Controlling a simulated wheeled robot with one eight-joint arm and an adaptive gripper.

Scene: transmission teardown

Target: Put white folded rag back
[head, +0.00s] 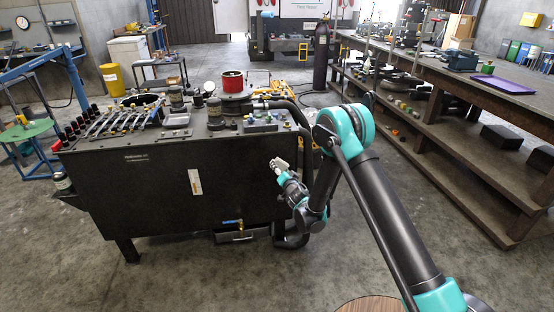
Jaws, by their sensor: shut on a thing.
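The bench top carries a row of tools (122,123), a red-topped cylinder (232,82), bottles and small fittings. A black hose (302,125) runs down behind my forearm. A long wooden shelf bench (440,120) stands to the right, with open floor between.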

